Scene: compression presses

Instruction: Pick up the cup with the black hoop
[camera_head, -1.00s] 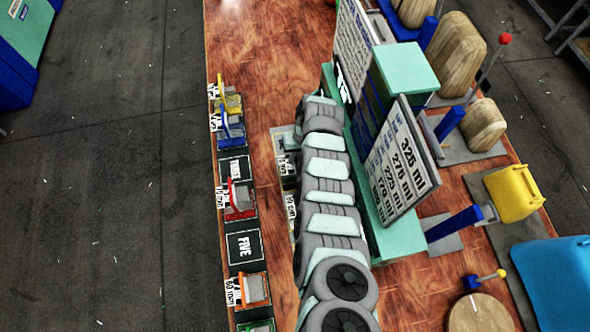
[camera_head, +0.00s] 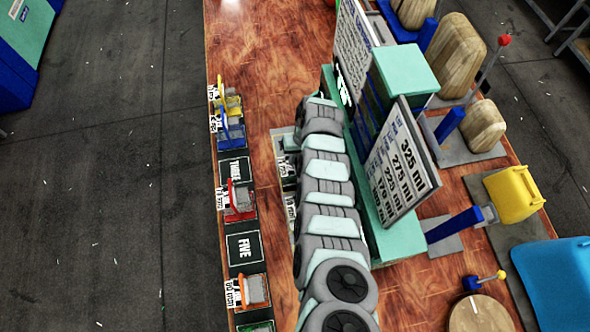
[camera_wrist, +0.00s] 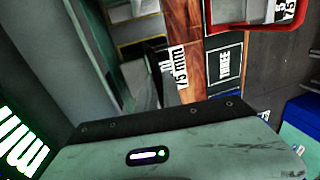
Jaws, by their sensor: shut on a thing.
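My gripper (camera_wrist: 150,80) shows in the wrist view, its pale green body across the bottom. It is shut on a dark grey and black piece, which I take to be the cup with the black hoop (camera_wrist: 155,68); its outline is mostly hidden. A white "75 mm" label (camera_wrist: 175,68) is beside it. In the head view my arm covers most of this spot, and the jaws cannot be made out there.
A dark strip holds a yellow cup (camera_head: 232,102), a blue cup (camera_head: 232,132), a red cup (camera_head: 240,200) and an orange cup (camera_head: 254,291). Slots marked THREE (camera_head: 236,170) and FIVE (camera_head: 243,248) are empty. A tall sign (camera_head: 400,170) stands right of my arm.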

